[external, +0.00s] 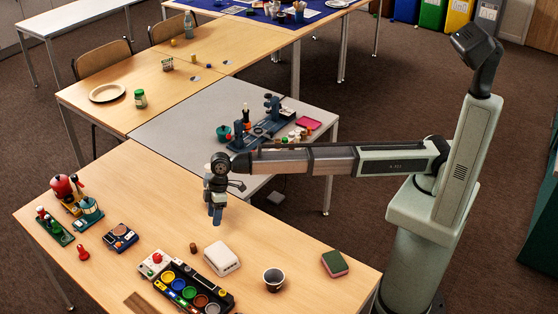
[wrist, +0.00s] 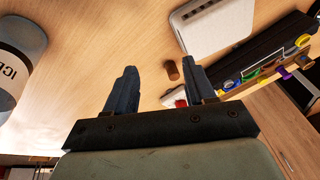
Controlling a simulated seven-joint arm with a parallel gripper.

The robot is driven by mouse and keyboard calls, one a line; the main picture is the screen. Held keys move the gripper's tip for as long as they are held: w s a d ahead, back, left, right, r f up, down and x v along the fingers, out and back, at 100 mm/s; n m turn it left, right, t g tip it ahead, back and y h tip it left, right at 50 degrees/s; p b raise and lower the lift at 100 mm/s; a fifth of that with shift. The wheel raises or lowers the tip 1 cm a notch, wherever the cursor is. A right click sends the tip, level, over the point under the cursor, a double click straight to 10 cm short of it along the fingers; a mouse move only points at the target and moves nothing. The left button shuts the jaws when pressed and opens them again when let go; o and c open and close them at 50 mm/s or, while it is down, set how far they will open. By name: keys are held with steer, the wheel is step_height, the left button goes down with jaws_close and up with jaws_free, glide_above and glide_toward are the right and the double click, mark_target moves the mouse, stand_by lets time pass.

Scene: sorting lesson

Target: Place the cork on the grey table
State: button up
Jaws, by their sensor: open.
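The cork (external: 193,247) looks like a small brown cylinder standing on the wooden table in front. It also shows in the wrist view (wrist: 173,70), beyond my fingertips and in the gap between them, nearer the right finger. My gripper (external: 215,216) is open and empty above the wooden table, apart from the cork and up to its right in the external view. Both fingers (wrist: 158,82) show spread in the wrist view. The grey table (external: 168,127) stands behind the wooden table, with a clear area at its left.
Close to the cork are a white box (external: 222,258) and a black tray of coloured pots (external: 193,291). A grey cup (external: 274,281) and a green-and-red sponge (external: 335,263) stand to the right. The grey table holds a dark blue apparatus (external: 262,131) and a pink item (external: 308,123).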

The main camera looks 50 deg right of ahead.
mark_target(193, 244)
steer(key=w+a+f+n+y, duration=0.1)
steer(key=a+f, duration=0.2)
steer(key=a+f+n+y, duration=0.1)
steer(key=a+f, duration=0.2)
steer(key=a, duration=0.1)
steer(key=w+a+f+n+t+y, duration=0.1)
steer(key=a+f+n, duration=0.1)
steer(key=a+f, duration=0.1)
steer(key=shift+w+a+f, duration=0.3)
steer(key=shift+a, duration=0.05)
stand_by(0.6)
jaws_close()
stand_by(0.3)
